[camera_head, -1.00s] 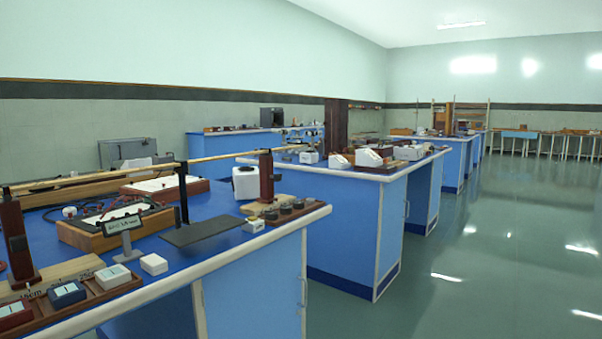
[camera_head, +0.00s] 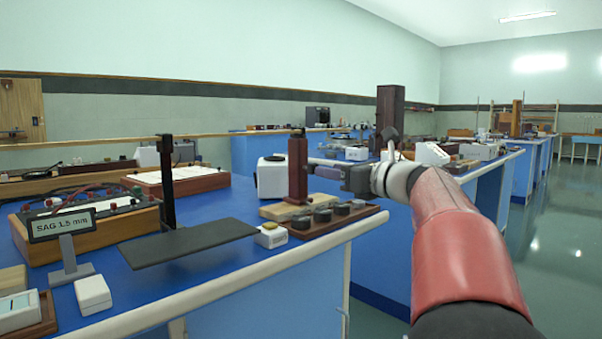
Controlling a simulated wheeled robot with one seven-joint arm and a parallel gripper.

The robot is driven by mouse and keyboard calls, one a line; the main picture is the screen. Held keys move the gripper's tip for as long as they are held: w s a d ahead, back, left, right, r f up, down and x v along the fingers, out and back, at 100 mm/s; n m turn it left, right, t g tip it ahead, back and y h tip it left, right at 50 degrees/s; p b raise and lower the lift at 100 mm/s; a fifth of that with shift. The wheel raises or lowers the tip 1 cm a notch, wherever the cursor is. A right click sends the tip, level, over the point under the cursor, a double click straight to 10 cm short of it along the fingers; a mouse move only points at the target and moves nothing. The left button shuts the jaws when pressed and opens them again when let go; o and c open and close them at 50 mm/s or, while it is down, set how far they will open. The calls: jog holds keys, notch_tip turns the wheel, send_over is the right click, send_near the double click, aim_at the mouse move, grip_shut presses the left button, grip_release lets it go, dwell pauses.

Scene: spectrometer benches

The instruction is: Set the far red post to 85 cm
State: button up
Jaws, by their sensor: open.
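The far red post (camera_head: 298,172) is a dark red upright block near the right edge of the blue bench, beside a pale wooden strip (camera_head: 282,210). A thin wooden bar (camera_head: 230,135) runs from the left to the post's top. My gripper (camera_head: 320,169) reaches in from the right, level with the post's middle, its jaws open and pointing at the post. It is very close; whether the fingers touch or straddle the post I cannot tell. A small display (camera_head: 62,222) reads SAG 1.5 mm. The near post is out of view.
A brown tray of dark round weights (camera_head: 333,220) lies just below my gripper. A small white box (camera_head: 271,235), a black upright (camera_head: 166,180) with its flat dark plate (camera_head: 190,243), and a white container (camera_head: 270,178) stand nearby. Open floor lies at the right.

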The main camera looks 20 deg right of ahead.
aim_at(313, 168)
jog(key=x, duration=0.6)
jog(key=shift+w+a, duration=0.1)
jog(key=shift+w, duration=0.15)
grip_shut()
